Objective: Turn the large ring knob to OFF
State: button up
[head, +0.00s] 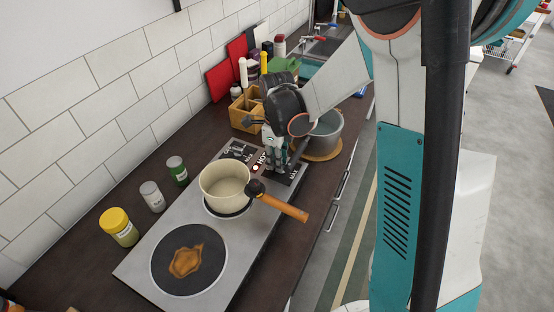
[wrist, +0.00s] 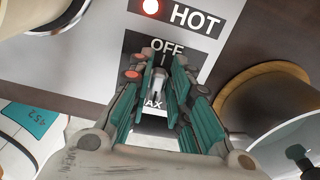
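The knob (wrist: 157,87) shows in the wrist view as a pale, narrow grip on the dark control panel (wrist: 133,42). OFF is printed above it and part of MAX below; a short white tick stands under OFF. My gripper (wrist: 160,72) points down at the panel with its teal fingers apart, one on each side of the knob. I cannot tell whether they touch it. The fingers hide the knob's sides and lower part. In the head view my gripper (head: 277,167) is over the far end of the steel cooktop (head: 150,262) and hides the knob.
A red light (wrist: 151,6) glows beside HOT. A cream saucepan (head: 226,186) stands on the far burner, its wooden handle toward the counter edge. A brown spill (head: 186,261) lies on the near burner. A grey pot (head: 327,130) on a wooden board stands close beside my gripper.

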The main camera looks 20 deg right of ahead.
grip_shut()
jog(key=shift+s+a+n, duration=0.1)
jog(key=shift+s+n, duration=0.1)
jog(key=shift+n, duration=1.3)
jog(key=shift+s+a+n, duration=0.1)
jog(key=shift+s+n, duration=0.05)
jog(key=shift+n, duration=1.35)
jog(key=o, duration=0.7)
grip_release()
